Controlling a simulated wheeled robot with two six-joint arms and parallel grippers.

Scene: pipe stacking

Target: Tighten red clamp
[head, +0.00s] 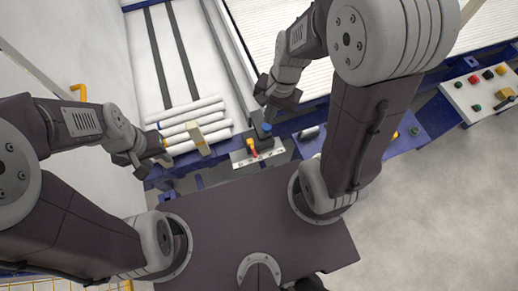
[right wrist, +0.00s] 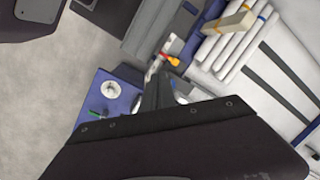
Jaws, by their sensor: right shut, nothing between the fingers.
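The clamp shows a red-orange handle (head: 252,148) on a light metal plate (head: 258,160) at the front edge of the bench. In the right wrist view the red-orange handle (right wrist: 173,60) lies just beyond my fingers. My right gripper (head: 267,110) is shut and empty, above and close to the clamp; I cannot tell whether it touches it. In the right wrist view its dark fingers (right wrist: 157,80) point towards the clamp. My left gripper (head: 146,162) is beside the left ends of the white pipes; its finger opening is too small to tell.
Several white pipes (head: 184,112) lie side by side on the bench, with a tan block (head: 199,140) across them. A panel with coloured buttons (head: 482,86) is at the right. A blue surface with a round white part (right wrist: 109,89) is beside the clamp. Open floor lies at lower right.

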